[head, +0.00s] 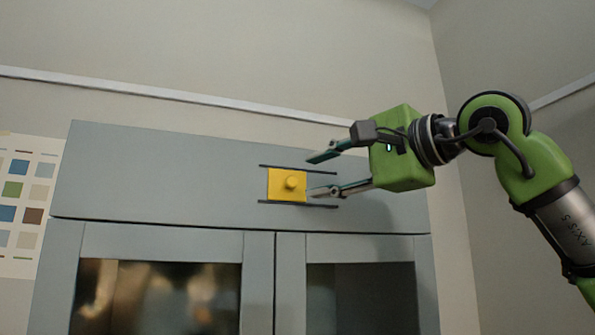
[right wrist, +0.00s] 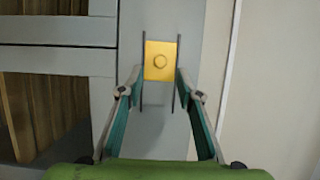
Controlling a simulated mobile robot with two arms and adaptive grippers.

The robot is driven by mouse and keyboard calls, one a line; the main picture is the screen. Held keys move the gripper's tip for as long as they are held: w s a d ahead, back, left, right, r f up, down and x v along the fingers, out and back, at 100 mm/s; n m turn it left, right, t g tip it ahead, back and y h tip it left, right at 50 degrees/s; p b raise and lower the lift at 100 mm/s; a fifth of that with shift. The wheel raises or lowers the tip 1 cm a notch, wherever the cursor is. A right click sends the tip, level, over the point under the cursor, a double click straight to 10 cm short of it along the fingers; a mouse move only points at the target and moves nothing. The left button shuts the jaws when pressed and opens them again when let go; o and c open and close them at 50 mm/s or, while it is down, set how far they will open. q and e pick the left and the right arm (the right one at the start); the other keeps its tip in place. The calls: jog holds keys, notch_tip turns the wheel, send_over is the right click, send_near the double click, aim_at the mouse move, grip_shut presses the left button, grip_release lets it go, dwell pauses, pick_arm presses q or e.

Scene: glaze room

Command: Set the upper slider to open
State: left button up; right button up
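The upper slider is a yellow plate (head: 275,186) with a round knob (head: 291,183), set between two dark horizontal rails on the upper panel of a grey cabinet. In the head view it sits at the left part of the rails, with bare track to its right. My right gripper (head: 318,174) is open, its fingertips just right of the knob, one higher and one lower. In the right wrist view the yellow plate (right wrist: 160,72) lies ahead, beyond the open fingers (right wrist: 158,88), with nothing between them. My left gripper is not in view.
The grey cabinet (head: 150,170) has two glazed doors below the slider panel. A colour chart (head: 28,205) hangs on the wall to the left. A pale rail (head: 180,97) runs along the wall above. The panel left of the slider is clear.

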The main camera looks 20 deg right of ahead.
aim_at(294, 182)
jog(key=p+x, duration=0.1)
jog(key=x, duration=0.3)
jog(key=shift+w+a+r+p, duration=0.15)
jog(key=shift+w+a+p, duration=0.05)
jog(key=shift+w+p, duration=0.15)
jog(key=shift+w+a, duration=0.3)
jog(key=shift+w, duration=0.35)
grip_shut()
jog(key=shift+s+d, duration=0.1)
